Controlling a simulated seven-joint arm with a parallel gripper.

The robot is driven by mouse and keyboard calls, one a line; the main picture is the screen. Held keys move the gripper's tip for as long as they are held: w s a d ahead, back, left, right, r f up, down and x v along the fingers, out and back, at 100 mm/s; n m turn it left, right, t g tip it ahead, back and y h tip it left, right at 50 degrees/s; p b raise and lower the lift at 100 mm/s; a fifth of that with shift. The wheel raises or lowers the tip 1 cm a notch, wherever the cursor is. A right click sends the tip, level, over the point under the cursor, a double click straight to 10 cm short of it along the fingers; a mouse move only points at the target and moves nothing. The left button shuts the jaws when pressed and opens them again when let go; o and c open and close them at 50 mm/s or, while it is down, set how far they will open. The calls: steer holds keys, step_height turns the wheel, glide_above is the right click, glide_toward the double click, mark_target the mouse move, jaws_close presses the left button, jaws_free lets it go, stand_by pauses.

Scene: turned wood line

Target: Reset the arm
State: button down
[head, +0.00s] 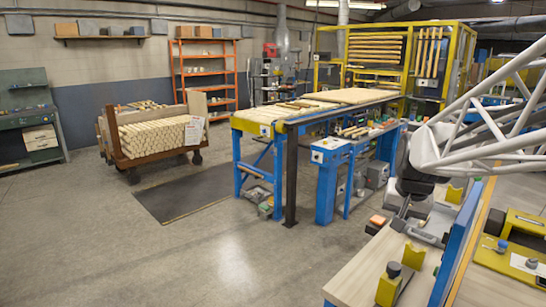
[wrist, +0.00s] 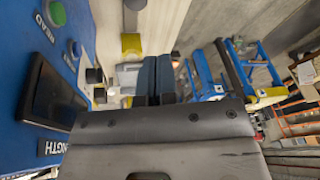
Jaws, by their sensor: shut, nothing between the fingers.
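My gripper (wrist: 157,62) shows in the wrist view with its two dark fingers side by side, shut and with nothing between them. In the head view my pale lattice arm comes in from the right, and its dark end hangs low over the near workbench (head: 350,270). The fingers are small and hard to make out there. In the wrist view a blue panel (wrist: 75,18) with a green button (wrist: 56,13), a dark screen (wrist: 50,95) and lettering is close on the left of the fingers.
Yellow blocks (head: 388,285) stand on the near bench, and one shows in the wrist view (wrist: 131,45). A blue upright panel (head: 458,245) runs along the bench. A blue conveyor table (head: 245,125) and a cart of turned wood (head: 150,152) stand beyond. Open floor is at left.

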steer(key=s+a+f+n, duration=0.2)
steer(key=s+a, duration=0.3)
steer(key=s, duration=0.6)
steer(key=s+a+f+n, duration=0.2)
steer(key=s+a, duration=0.3)
steer(key=s, duration=0.7)
steer(key=shift+s+a+n+g, duration=0.15)
steer(key=shift+a+n+g, duration=0.15)
steer(key=shift+a, duration=0.05)
steer(key=shift+f, duration=0.1)
stand_by(1.2)
